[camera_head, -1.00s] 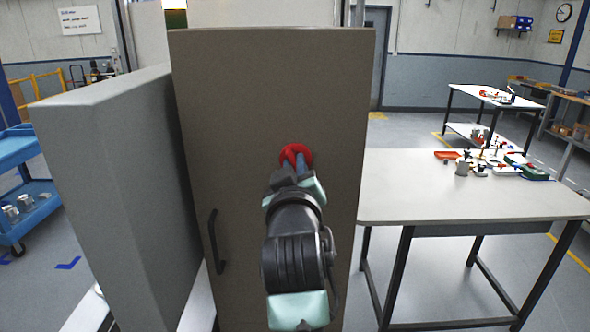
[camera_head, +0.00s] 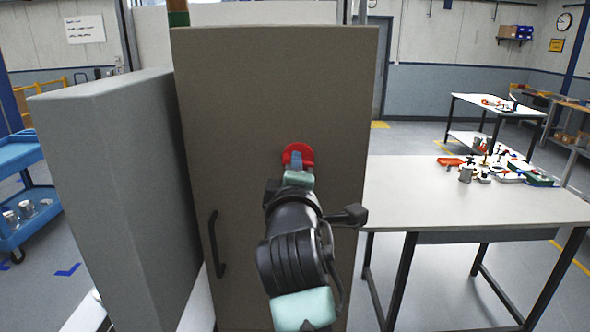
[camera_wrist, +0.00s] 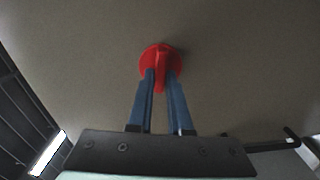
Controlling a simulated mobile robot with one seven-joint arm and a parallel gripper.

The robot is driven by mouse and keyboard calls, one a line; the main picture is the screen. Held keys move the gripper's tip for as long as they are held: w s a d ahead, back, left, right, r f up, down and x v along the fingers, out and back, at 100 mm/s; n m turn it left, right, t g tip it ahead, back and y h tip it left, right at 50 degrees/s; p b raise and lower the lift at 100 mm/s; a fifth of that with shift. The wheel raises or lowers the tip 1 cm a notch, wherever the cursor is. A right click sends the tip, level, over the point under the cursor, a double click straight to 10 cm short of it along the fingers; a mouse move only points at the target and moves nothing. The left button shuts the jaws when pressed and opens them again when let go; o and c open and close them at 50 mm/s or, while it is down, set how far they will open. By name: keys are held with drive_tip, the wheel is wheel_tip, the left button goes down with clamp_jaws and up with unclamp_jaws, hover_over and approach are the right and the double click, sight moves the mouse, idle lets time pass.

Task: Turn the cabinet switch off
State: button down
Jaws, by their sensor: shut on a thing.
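The cabinet (camera_head: 250,90) is a tall brown-grey box with a flat door facing me. A red round switch (camera_head: 298,153) with a raised grip bar sits on the door, partly hidden by my gripper. In the wrist view the red switch (camera_wrist: 155,58) shows at the fingertips, its bar upright in that picture. My gripper (camera_head: 296,160) is at the switch, and its two blue fingers (camera_wrist: 161,85) are shut on the bar, one on each side.
A black handle (camera_head: 216,244) is on the door's lower left. A grey panel (camera_head: 120,180) stands left of the cabinet. A blue cart (camera_head: 20,195) is at far left.

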drive_tip(key=shift+n, duration=1)
drive_tip(key=c, duration=0.8)
unclamp_jaws()
drive_tip(key=shift+c, duration=0.2)
drive_tip(key=s+b, duration=0.5)
drive_tip(key=s, duration=0.8)
